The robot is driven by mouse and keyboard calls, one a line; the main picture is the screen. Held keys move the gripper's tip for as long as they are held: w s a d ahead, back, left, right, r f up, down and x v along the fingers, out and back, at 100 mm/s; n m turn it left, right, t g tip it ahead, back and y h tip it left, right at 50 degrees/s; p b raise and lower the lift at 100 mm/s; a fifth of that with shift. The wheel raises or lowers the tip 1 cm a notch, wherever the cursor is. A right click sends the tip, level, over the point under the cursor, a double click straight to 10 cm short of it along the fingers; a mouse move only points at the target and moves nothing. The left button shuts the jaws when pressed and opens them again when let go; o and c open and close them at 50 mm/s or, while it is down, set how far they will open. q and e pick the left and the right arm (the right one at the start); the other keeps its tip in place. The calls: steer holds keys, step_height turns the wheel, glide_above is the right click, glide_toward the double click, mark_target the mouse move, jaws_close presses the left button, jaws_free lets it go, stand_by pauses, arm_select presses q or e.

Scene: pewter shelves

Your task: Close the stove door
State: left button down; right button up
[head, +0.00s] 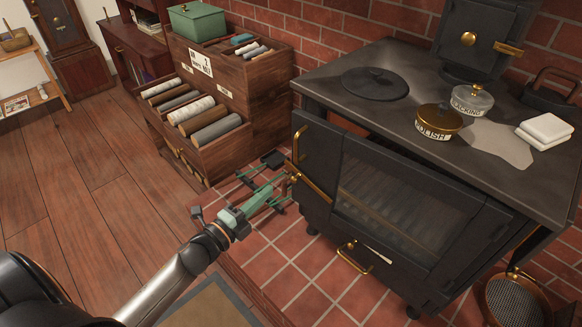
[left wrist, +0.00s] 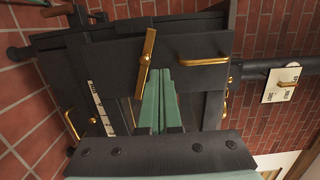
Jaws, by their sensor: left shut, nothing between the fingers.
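The black stove (head: 330,95) stands at right with a dark front door (head: 405,195) that has a barred or glazed pane. A gap shows under the stove top's front edge, and the door looks ajar there. A brass handle (head: 302,146) and a brass latch bar (head: 313,190) are on its left part. The latch bar shows upright in the left wrist view (left wrist: 147,62). My left gripper (head: 288,178) has its green fingers (left wrist: 161,85) shut and empty, tips close to the latch bar; I cannot tell whether they touch. My right gripper is not in view.
On the stove top are a round plate (head: 375,83), a polish tin (head: 438,121), a glass jar (head: 472,98) and white cloths (head: 544,131). A wooden crate of rolls (head: 200,120) stands left of the stove.

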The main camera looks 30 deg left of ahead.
arm_select(q)
steer(key=x, duration=1.1)
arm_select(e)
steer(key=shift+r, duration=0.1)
